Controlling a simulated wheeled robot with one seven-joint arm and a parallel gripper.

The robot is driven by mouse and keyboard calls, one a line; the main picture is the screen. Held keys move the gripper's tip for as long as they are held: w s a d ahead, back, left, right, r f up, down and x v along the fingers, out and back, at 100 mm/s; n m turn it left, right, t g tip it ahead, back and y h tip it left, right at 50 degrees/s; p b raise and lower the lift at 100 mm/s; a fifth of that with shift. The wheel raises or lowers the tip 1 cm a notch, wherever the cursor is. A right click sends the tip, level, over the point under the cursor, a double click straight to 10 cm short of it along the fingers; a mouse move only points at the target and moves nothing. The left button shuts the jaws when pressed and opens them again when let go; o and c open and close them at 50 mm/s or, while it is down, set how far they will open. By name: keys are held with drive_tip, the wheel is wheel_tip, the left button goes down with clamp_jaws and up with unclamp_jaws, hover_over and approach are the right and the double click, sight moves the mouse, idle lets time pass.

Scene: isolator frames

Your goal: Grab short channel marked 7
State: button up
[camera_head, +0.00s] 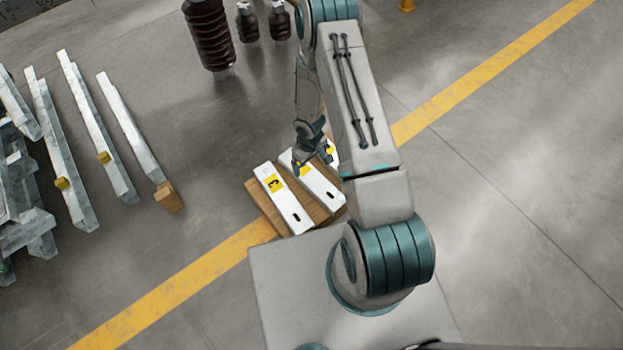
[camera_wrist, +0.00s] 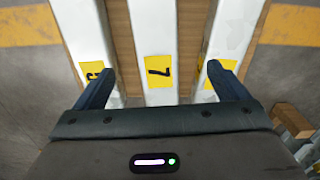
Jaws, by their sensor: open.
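The short white channel marked 7 (camera_wrist: 152,25) runs up the middle of the wrist view, its black 7 on a yellow label facing up. My gripper (camera_wrist: 162,70) is open and empty, with one finger on each side of this channel in the picture. I cannot tell whether the fingertips are above its top or down beside it. In the head view, my gripper (camera_head: 311,160) is over the middle channel (camera_head: 322,190) and hides part of its label, so its number is not readable there.
Long metal profiles (camera_head: 90,125) lie at left. Brown insulators (camera_head: 209,35) stand behind. Floor at right is clear.

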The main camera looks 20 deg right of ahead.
sight(311, 177)
wheel_tip(311, 177, down, 8)
drive_tip(key=shift+r+b, duration=0.25)
drive_tip(key=shift+b, duration=0.9)
drive_tip(key=f+b, duration=0.1)
drive_tip(key=f, duration=0.1)
drive_tip(key=f+b, duration=0.1)
drive_tip(key=f, duration=0.2)
drive_tip(key=shift+w+d+f+b, duration=0.1)
drive_tip(key=shift+d+f+b, duration=0.2)
drive_tip(key=shift+b, duration=0.1)
drive_tip(key=shift+r, duration=0.1)
drive_tip(key=c, duration=1.8)
clamp_jaws()
drive_tip(key=shift+r, duration=0.1)
